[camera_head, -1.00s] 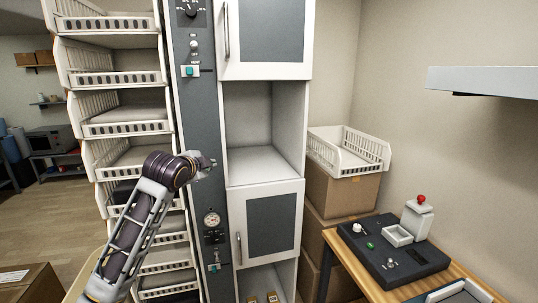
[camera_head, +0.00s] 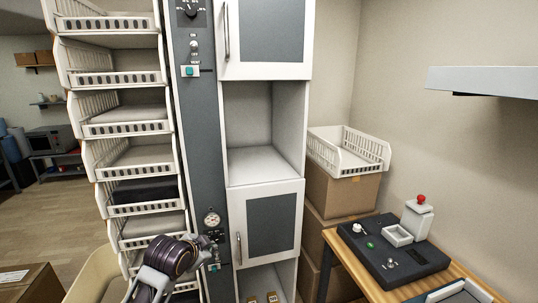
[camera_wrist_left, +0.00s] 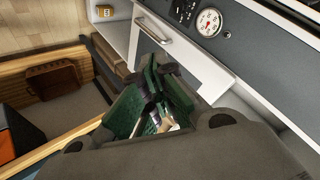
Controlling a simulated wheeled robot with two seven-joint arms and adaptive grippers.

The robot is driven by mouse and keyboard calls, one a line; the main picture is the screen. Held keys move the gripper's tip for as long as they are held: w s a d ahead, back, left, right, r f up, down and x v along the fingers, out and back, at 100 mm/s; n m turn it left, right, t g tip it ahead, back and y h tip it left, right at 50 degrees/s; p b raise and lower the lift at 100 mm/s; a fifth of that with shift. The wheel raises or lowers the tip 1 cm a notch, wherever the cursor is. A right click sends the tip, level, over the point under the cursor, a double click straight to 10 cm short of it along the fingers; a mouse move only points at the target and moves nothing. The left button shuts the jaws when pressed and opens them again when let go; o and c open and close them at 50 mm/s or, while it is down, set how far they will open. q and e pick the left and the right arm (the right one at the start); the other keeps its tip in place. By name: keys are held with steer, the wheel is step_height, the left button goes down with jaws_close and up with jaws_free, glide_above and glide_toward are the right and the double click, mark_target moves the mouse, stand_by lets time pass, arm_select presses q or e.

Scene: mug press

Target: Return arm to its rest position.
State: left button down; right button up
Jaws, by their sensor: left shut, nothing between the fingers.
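My left arm comes up from the bottom of the head view, with its dark, ringed wrist in front of the lower baskets. My left gripper (camera_head: 207,252) is small there, in front of the lower part of the grey control column (camera_head: 203,150). In the left wrist view, its green-padded fingers (camera_wrist_left: 158,82) are together with nothing between them. They point toward the white cabinet's lower part and its bar handle (camera_wrist_left: 153,31). My right gripper is not in view.
The white cabinet (camera_head: 265,165) has an open middle compartment and shut grey-panelled doors. Stacked white baskets (camera_head: 135,120) stand left of the column. A wooden table (camera_head: 352,262) holds a dark press device (camera_head: 385,262) at right. A pressure gauge (camera_wrist_left: 209,22) is close in the wrist view.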

arm_select(q)
steer(key=s+a+f+n+g, duration=0.1)
steer(key=s+f+n+g, duration=0.15)
steer(key=s+f, duration=0.55)
steer(key=s+a+f+n+g+y, duration=0.1)
steer(key=s+f+n+g, duration=0.2)
steer(key=s, duration=0.8)
steer(key=s+a+f+n+g, duration=0.1)
steer(key=s+f+n, duration=0.2)
steer(key=s+f, duration=0.55)
steer(key=s+f+g, duration=0.1)
steer(key=s+f, duration=0.1)
steer(key=f, duration=1.4)
steer(key=s+f, duration=0.2)
steer(key=f, duration=1.4)
steer(key=s+a+f, duration=0.2)
steer(key=s+f, duration=0.7)
steer(key=s, duration=0.2)
steer(key=s+a+f+g, duration=0.1)
steer(key=s+a+f, duration=0.1)
steer(key=s+f, duration=0.8)
steer(key=shift+s+a+f+m, duration=0.15)
steer(key=shift+s+a+m, duration=0.05)
steer(key=shift+s+m, duration=0.25)
steer(key=c, duration=2.2)
jaws_free()
